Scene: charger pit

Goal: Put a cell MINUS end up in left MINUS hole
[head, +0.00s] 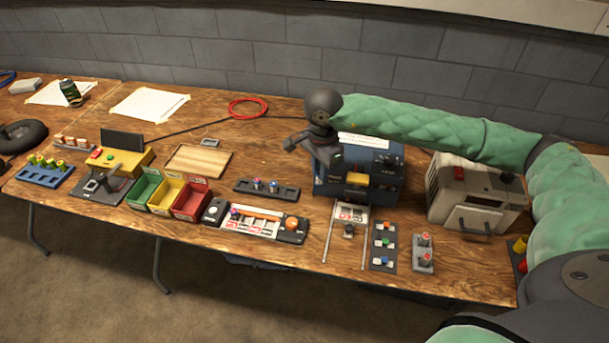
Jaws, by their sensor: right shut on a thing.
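My right gripper (297,142) is in front of the dark blue box-like unit's upper left corner, above the table. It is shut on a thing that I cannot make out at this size. Small cell-like cylinders (258,184) stand in a black holder (288,192) left of the blue unit (330,188). Several yellow-green cylinders (49,162) stand in a blue rack (34,177) at the far left. Which hole is the left MINUS one, and which end of any cell is up, cannot be read. My left gripper is not in view.
Green (143,188), yellow (163,194) and red (187,204) bins stand left of a grey-and-white device (240,222). A beige machine (468,190) stands right of the blue unit. A wooden tray (198,160) lies behind the bins. Bare table (270,140) shows behind the black holder.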

